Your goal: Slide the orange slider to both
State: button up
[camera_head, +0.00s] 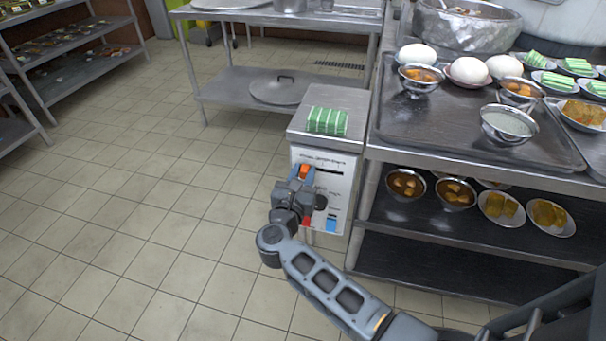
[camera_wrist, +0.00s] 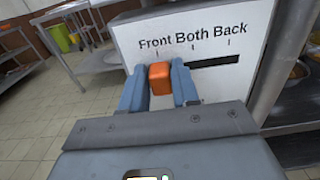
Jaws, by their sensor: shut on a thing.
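The orange slider (camera_wrist: 160,79) sits at the left end of its horizontal slot, under the word Front, in the wrist view. The labels Front, Both and Back run left to right above the slot on the white panel (camera_wrist: 255,25). The bare slot shows to the right of the slider, under Both and Back. My gripper (camera_wrist: 159,88) is shut on the orange slider, one blue finger on each side of it. In the head view the orange slider (camera_head: 304,171) shows at the tip of my gripper (camera_head: 300,178), near the panel's top left.
Below the slot, the panel carries a dark knob (camera_head: 320,202) and a blue switch (camera_head: 331,224). A green-and-white striped block (camera_head: 327,121) lies on top of the unit. At right, a steel counter holds a tray (camera_head: 400,115) with bowls and buns. The tiled floor at left is clear.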

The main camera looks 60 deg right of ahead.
aim_at(322, 168)
grip_shut()
jog(key=shift+s, duration=0.1)
jog(key=shift+s+d, duration=0.35)
jog(key=shift+s, duration=0.55)
jog(key=shift+s+d, duration=0.3)
jog(key=shift+s, duration=0.6)
jog(key=o, duration=0.6)
grip_release()
jog(key=shift+a, duration=0.1)
jog(key=shift+v, duration=3.85)
